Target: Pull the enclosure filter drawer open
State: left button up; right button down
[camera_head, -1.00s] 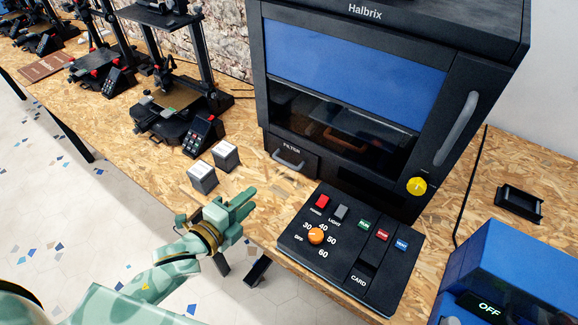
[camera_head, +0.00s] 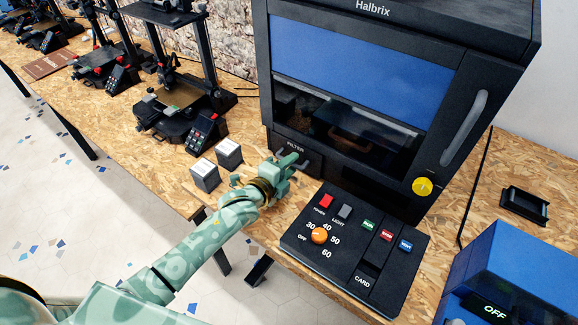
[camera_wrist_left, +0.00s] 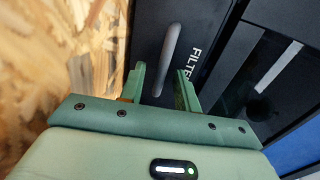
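The filter drawer (camera_head: 312,159) is a black front marked FILTER, low at the left of the black Halbrix enclosure (camera_head: 350,75). It looks flush with the enclosure. My left gripper (camera_head: 293,163) is in front of it and hides much of its grey bar handle. In the left wrist view, the handle (camera_wrist_left: 171,55) stands just ahead of and between the two spread fingers of the left gripper (camera_wrist_left: 160,82). The fingers are open, and I see no contact with the handle. My right gripper is not in view.
A control panel (camera_head: 340,285) with an orange knob lies right of my left arm. Two small grey boxes (camera_head: 206,175) stand to its left. A blue unit (camera_head: 490,270) sits at the lower right. Several printers (camera_head: 180,105) line the bench at the left.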

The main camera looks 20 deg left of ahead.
pick_arm(q)
grip_shut()
jog(key=shift+s, duration=0.1)
jog(key=shift+s+a, duration=0.1)
jog(key=shift+s, duration=0.1)
jog(key=f+p+v, duration=0.1)
jog(key=p+v, duration=0.1)
jog(key=v, duration=0.2)
jog(key=f+p+v, duration=0.1)
jog(key=p+v, duration=0.1)
jog(key=v, duration=0.3)
jog(key=f+p+v, duration=0.1)
jog(key=p+v, duration=0.1)
jog(key=v, duration=0.3)
jog(key=shift+s, duration=0.3)
jog(key=shift+s+a, duration=0.2)
jog(key=shift+s, duration=0.25)
